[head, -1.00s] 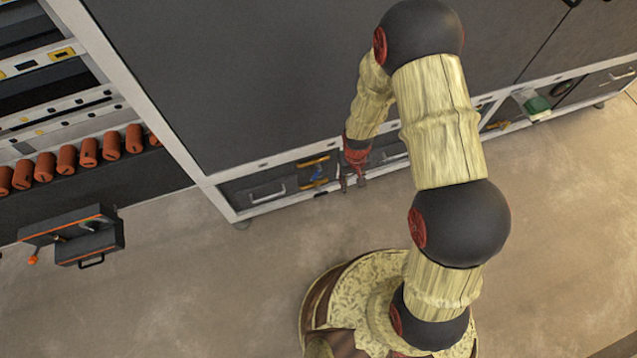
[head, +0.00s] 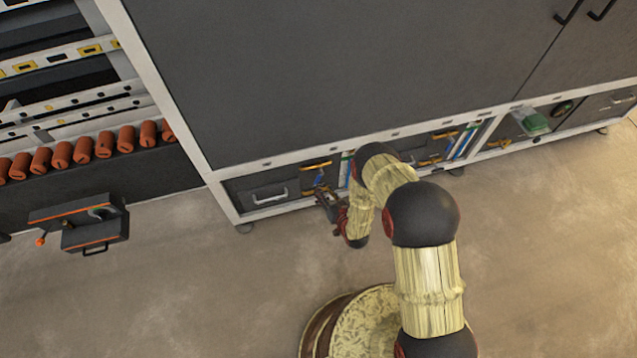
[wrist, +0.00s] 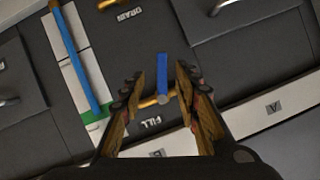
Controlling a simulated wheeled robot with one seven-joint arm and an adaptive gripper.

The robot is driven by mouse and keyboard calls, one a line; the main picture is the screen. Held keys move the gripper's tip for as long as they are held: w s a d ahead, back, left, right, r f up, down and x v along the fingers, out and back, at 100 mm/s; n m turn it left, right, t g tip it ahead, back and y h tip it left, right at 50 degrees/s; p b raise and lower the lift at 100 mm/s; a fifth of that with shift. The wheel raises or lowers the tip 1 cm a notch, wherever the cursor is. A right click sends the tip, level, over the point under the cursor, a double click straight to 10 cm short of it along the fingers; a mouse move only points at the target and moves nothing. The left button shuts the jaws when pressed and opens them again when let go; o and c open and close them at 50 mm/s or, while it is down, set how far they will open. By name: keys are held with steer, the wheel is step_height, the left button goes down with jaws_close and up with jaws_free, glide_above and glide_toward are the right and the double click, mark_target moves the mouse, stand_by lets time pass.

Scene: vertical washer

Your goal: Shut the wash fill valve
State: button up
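The wash fill valve shows in the wrist view as a blue lever handle (wrist: 162,75) on a brass-coloured pipe (wrist: 150,101), above an upside-down FILL label (wrist: 152,123). The handle points up in that view, across the pipe. My gripper (wrist: 159,76) is open, with one finger on each side of the handle and visible gaps to it. I cannot tell how far in depth the fingertips are from it. In the head view, the blue handle (head: 319,178) is in the low bay, and my gripper (head: 329,203) is just in front of it.
A DRAIN label (wrist: 130,12) and a long blue bar (wrist: 74,55) on white panels are close by in the wrist view. A drawer with a handle (head: 270,196) is left of the valve bay. An open box (head: 84,222) stands out at left. The floor (head: 200,290) is clear.

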mark_target(318, 181)
steer(key=b+x, duration=0.1)
steer(key=x, duration=0.1)
steer(key=b+x, duration=0.1)
steer(key=x, duration=0.2)
steer(key=b+x, duration=0.1)
steer(key=x, duration=0.1)
steer(key=shift+w+a+r, duration=0.15)
steer(key=shift+w+r, duration=0.1)
steer(key=shift+w, duration=0.25)
steer(key=shift+c, duration=1.2)
jaws_close()
